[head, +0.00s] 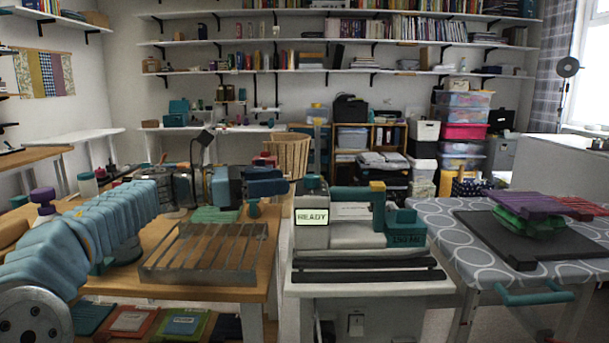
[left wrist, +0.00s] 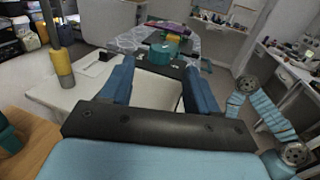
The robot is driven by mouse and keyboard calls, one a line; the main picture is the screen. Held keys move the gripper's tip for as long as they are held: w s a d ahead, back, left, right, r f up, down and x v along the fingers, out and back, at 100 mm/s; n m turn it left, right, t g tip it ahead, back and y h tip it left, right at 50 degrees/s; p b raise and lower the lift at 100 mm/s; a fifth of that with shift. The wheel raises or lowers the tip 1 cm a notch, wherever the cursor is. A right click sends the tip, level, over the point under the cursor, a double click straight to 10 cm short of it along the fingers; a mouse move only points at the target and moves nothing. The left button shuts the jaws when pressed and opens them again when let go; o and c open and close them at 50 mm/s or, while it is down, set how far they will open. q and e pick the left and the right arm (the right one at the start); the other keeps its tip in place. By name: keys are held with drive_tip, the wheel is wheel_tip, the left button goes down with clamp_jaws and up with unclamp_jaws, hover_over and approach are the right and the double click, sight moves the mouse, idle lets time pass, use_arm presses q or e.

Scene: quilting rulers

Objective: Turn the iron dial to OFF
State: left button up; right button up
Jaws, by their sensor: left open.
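I cannot make out an iron or its dial with certainty. A white-and-teal machine (head: 345,236) with a READY display (head: 311,216) stands on the white table. A stack of purple and green pieces (head: 528,210) lies on the black mat at the right. The purple part also shows far off in the left wrist view (left wrist: 172,27). My left gripper (head: 284,186) is above the wooden table, left of the machine. In the left wrist view its blue fingers (left wrist: 158,88) are apart, with a pale surface seen between them. My right gripper does not show.
A slatted metal tray (head: 205,250) sits on the wooden table (head: 268,285). A black mat (head: 485,240) lies on the patterned board (head: 437,225). Dark bars (head: 368,268) lie along the white table's front (head: 370,288). A wicker basket (head: 290,152) stands behind.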

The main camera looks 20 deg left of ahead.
sight(304, 180)
use_arm(q)
drive_tip(key=p+x, duration=0.1)
drive_tip(key=x, duration=0.5)
drive_tip(key=shift+w+d, duration=0.1)
drive_tip(key=shift+d, duration=0.1)
drive_tip(key=shift+f, duration=0.1)
drive_tip(key=c, duration=1)
